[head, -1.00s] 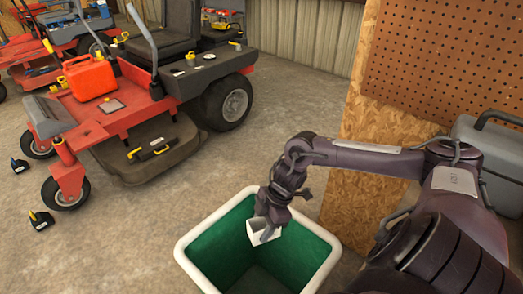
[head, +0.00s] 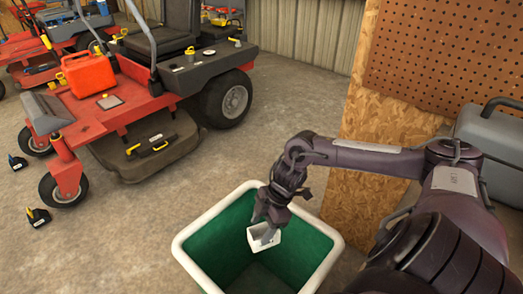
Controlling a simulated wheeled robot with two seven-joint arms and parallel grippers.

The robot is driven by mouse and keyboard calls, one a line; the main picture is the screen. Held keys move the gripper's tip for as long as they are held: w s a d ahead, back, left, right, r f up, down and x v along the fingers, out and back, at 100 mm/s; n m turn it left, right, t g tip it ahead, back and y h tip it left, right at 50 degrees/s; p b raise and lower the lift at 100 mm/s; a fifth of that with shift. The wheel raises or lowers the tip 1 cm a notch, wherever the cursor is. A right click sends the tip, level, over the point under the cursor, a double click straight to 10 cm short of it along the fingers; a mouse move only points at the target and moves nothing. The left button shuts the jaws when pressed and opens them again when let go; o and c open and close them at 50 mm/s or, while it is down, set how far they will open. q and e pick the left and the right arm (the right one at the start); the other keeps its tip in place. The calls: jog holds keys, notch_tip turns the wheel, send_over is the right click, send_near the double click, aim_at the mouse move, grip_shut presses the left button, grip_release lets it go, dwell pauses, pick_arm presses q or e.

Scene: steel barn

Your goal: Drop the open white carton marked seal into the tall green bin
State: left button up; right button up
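The open white carton (head: 255,242) is small and hangs tilted at the mouth of the tall green bin, its open side facing up. My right gripper (head: 264,224) reaches down to it from above, one finger apparently inside the opening, and seems shut on its wall. Any marking on the carton is too small to read. The tall green bin (head: 212,246) has a thick white rim and stands in the front middle. The carton is over its opening, clear of the rim in the picture. My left gripper is out of view.
A red riding mower (head: 110,115) with a red fuel can (head: 90,75) stands at left. A plywood panel (head: 365,120) with pegboard and a grey case (head: 490,145) are at right. Open concrete floor lies left of the bin.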

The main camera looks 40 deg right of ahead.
jog(key=shift+o, duration=1.2)
jog(key=shift+d+r, duration=0.1)
jog(key=shift+r, duration=0.05)
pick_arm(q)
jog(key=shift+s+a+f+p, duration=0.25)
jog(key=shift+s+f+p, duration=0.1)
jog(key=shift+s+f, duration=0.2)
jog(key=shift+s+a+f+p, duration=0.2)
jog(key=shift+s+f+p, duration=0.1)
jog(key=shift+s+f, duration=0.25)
pick_arm(e)
jog(key=v, duration=0.7)
jog(key=shift+r, duration=0.25)
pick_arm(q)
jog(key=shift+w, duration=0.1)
pick_arm(e)
jog(key=shift+r, duration=0.1)
